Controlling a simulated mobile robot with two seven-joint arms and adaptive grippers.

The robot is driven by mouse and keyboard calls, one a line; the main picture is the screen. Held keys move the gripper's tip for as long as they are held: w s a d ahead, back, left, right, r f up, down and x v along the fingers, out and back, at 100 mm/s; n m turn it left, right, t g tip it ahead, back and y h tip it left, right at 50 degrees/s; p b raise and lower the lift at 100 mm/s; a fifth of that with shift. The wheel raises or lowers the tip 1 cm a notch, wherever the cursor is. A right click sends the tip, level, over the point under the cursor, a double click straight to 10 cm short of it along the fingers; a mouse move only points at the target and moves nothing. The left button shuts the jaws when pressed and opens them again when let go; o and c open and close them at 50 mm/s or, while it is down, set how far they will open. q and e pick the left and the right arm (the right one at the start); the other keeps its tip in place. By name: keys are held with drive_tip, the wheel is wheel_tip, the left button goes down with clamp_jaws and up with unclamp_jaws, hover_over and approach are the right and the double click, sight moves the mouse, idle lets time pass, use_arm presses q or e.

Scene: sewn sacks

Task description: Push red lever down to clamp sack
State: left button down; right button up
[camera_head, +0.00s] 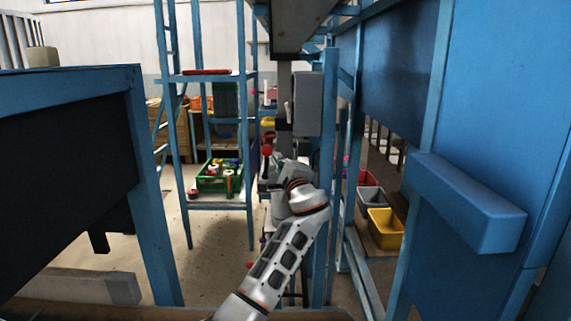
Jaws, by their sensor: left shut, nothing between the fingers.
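The red lever shows as a small red knob (267,149) at the centre of the head view, below a grey machine box (308,104). My left arm reaches up from the bottom, and my left gripper (274,162) is just below and beside the knob. The gripper is small and partly hidden by its own wrist; it is shut and empty. I cannot tell whether it touches the lever. No sack can be made out. My right gripper is not in view.
A blue post (329,180) stands close to the right of my arm. A blue cabinet (480,120) with a protruding block (465,205) fills the right. A blue-framed table (75,82) is at left. A rack with a green crate (212,184) stands behind; yellow (385,229) and grey bins are at right.

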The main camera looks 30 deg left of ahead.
use_arm(q)
drive_tip(key=shift+a, duration=0.1)
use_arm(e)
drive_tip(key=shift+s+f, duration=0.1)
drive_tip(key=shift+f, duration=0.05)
use_arm(q)
drive_tip(key=shift+a, duration=0.15)
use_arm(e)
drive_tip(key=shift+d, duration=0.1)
